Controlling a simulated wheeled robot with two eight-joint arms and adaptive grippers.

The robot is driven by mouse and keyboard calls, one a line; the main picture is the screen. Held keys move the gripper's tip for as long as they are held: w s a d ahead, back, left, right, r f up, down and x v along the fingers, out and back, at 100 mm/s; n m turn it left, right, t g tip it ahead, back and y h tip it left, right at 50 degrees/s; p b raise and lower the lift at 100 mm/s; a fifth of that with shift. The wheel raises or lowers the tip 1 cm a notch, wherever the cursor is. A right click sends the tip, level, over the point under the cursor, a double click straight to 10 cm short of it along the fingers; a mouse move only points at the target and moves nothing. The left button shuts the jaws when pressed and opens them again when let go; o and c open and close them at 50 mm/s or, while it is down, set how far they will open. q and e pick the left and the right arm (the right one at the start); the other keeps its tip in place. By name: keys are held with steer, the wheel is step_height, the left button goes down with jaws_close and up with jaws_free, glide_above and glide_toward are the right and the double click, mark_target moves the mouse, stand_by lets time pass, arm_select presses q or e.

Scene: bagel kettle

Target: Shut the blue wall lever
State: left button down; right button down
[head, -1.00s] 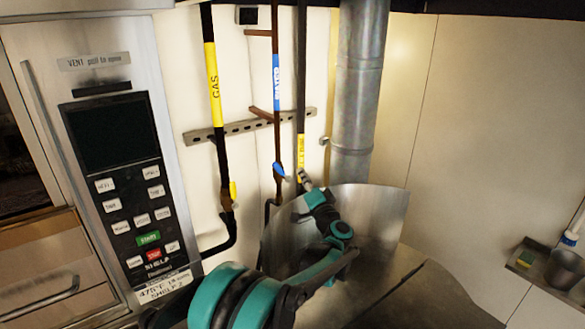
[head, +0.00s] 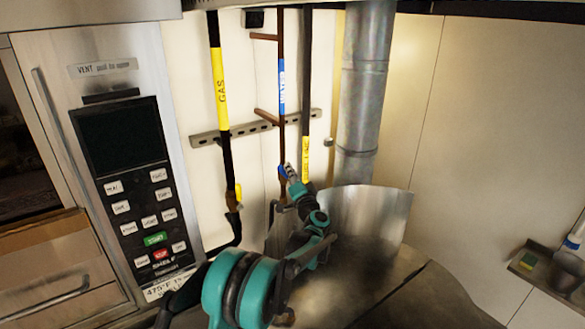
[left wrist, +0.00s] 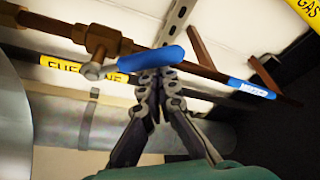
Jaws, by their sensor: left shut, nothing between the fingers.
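The blue wall lever (left wrist: 151,57) sits on a valve of the copper water pipe (left wrist: 190,66), whose blue label reads WATER. In the left wrist view the lever slants across, just above the fingertips. In the head view only a bit of the blue lever (head: 282,171) shows beside my left gripper (head: 292,174). My left gripper is shut and empty, its fingertips (left wrist: 158,73) at the lever, apparently touching or very close. The exact contact is hard to tell. My right gripper is not in view.
A yellow-labelled gas pipe (head: 221,90) with a yellow lever (head: 237,195) is to the left. A yellow-labelled fuel line (head: 306,100) is close on the right. A wide metal duct (head: 363,90) and a kettle (head: 385,280) stand beyond. An oven panel (head: 121,150) is at left.

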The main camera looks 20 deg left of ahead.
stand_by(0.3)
arm_select(q)
steer(key=s+a+f+n+g+y+b, duration=0.2)
steer(key=s+f+n+y+b, duration=0.1)
steer(key=n+b, duration=0.9)
step_height(320, 180, down, 2)
steer(key=shift+s+a+f+n+y, duration=0.15)
steer(key=shift+s+a+n+y, duration=0.3)
steer(key=shift+y, duration=0.45)
steer(key=shift+w, duration=0.1)
